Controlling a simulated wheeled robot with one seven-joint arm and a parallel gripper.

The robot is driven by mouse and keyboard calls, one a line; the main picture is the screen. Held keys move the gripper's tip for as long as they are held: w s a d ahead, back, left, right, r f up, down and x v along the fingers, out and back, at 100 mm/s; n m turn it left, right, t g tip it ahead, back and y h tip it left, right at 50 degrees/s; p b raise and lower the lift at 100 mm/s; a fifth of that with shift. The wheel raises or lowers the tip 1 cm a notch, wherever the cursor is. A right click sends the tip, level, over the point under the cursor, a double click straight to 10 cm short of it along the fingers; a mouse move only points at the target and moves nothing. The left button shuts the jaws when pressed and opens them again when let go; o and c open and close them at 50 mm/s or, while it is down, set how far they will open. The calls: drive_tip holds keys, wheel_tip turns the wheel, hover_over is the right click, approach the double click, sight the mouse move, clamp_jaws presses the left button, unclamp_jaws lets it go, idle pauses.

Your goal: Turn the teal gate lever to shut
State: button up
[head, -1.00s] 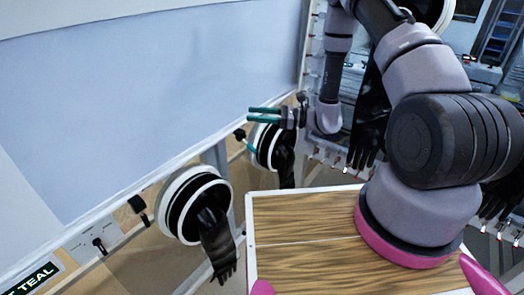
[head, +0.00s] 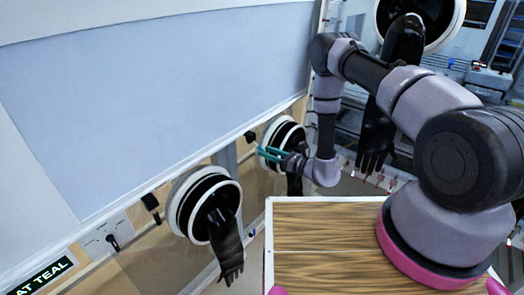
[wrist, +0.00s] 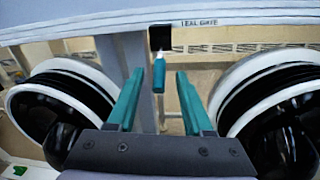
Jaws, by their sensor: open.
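In the wrist view the teal gate lever (wrist: 159,76) hangs straight down from a black block (wrist: 160,38) under the panel edge. A "TEAL GATE" label (wrist: 198,22) is beside it. My gripper (wrist: 160,92) is open and empty, one teal finger on each side of the lever in the picture. The lever appears beyond or between the fingertips, and I see no contact. In the head view my gripper (head: 262,153) is just below a small black block (head: 250,136) on the panel edge. I cannot pick out the lever there.
White-ringed glove ports flank the lever, left (wrist: 62,98) and right (wrist: 268,98). Black gloves hang from them, one at the near port (head: 224,235). A wood-topped surface (head: 320,235) is below my arm.

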sight(262, 149)
drive_tip(key=shift+x, duration=1.55)
clamp_jaws()
